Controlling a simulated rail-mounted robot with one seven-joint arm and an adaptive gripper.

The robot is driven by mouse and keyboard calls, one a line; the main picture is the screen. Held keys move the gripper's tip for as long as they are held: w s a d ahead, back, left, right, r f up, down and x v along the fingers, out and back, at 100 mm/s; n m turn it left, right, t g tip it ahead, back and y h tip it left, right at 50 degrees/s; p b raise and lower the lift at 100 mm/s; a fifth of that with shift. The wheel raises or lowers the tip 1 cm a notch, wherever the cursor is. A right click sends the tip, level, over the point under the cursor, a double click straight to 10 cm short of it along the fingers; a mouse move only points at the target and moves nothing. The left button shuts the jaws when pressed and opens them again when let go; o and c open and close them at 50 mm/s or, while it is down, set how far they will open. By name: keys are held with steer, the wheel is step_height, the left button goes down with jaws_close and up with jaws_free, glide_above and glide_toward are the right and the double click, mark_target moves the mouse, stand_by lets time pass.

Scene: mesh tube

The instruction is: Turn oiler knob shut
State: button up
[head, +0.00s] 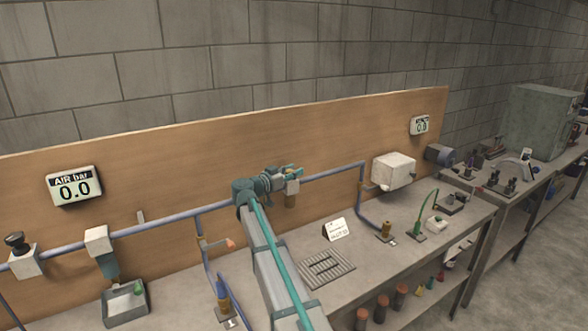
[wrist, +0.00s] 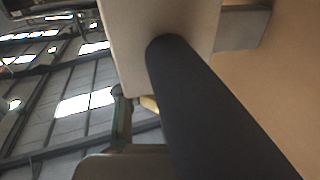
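A small pale block with an amber bowl (head: 291,201) below it sits on the blue air pipe at mid-board; it looks like the oiler. Finger opening and contact are unclear.
The pipe (head: 333,173) runs along the wooden board (head: 160,160). An air display (head: 74,187) reads 0.0. Left are a black-knobbed unit (head: 20,255) and a filter unit (head: 100,245) over a tray (head: 126,303).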

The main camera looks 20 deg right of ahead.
steer(key=shift+w+d, duration=0.1)
steer(key=shift+d, duration=0.2)
steer(key=c, duration=0.7)
jaws_close()
steer(key=shift+f, duration=0.15)
